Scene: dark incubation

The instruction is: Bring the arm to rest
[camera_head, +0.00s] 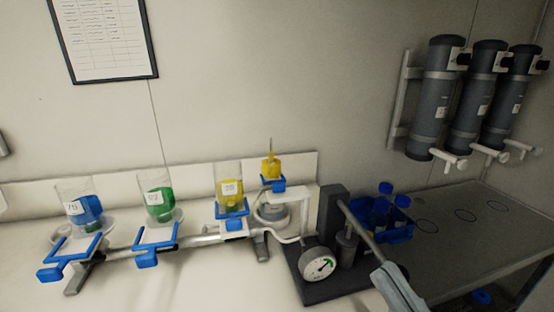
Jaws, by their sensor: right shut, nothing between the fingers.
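A pale grey shape (397,288) shows at the bottom edge, right of centre, at the lower end of a slanting lever (362,224). I cannot tell whether it is the lever's grip or part of my right gripper. No separate fingertips can be made out there, and no object is seen held. My left gripper is not in view. The lever rises to a dark pump stand (333,200) with a round gauge (318,264).
Left of the stand, a grey rail (187,243) with blue clamps carries cups with blue (87,208), green (158,202) and yellow (230,194) contents. A blue rack (397,233) holds blue-capped bottles behind the lever. Dark cylinders (435,98) hang at right above a dark bench (452,208).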

